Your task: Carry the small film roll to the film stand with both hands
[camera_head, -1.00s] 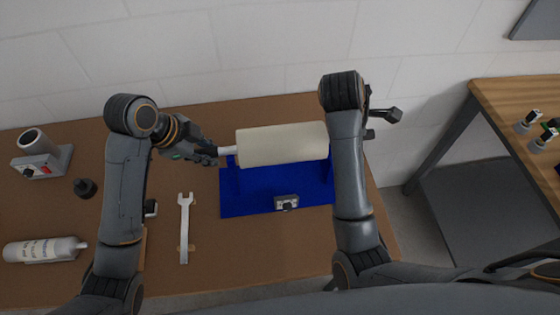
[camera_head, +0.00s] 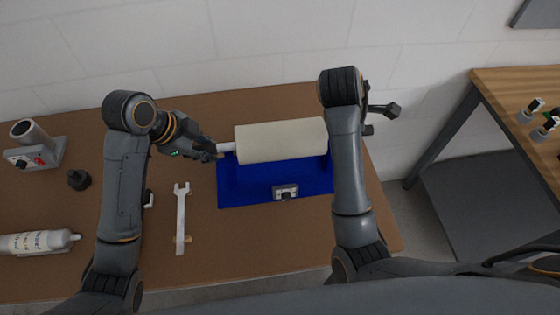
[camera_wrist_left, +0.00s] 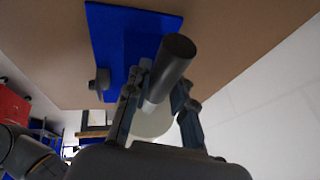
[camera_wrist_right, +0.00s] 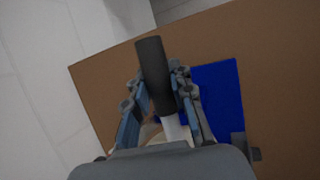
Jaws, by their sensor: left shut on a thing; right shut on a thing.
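The film roll (camera_head: 282,142) is a cream cylinder with a thin white core, held level over the blue film stand (camera_head: 250,191). My left gripper (camera_head: 216,152) is shut on the core's left end. In the left wrist view the dark core tip (camera_wrist_left: 172,62) sticks out past the fingers. My right gripper is behind my right arm in the head view. In the right wrist view my right gripper (camera_wrist_right: 162,110) is shut on the other core end, with its dark tip (camera_wrist_right: 155,72) showing. I cannot tell whether the roll touches the stand.
A wrench (camera_head: 181,215) lies left of the stand. A bottle (camera_head: 38,242), a black knob-like part (camera_head: 79,179) and a grey device with a cylinder (camera_head: 35,145) are at the far left. A wooden table (camera_head: 525,92) stands at the right beyond a gap.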

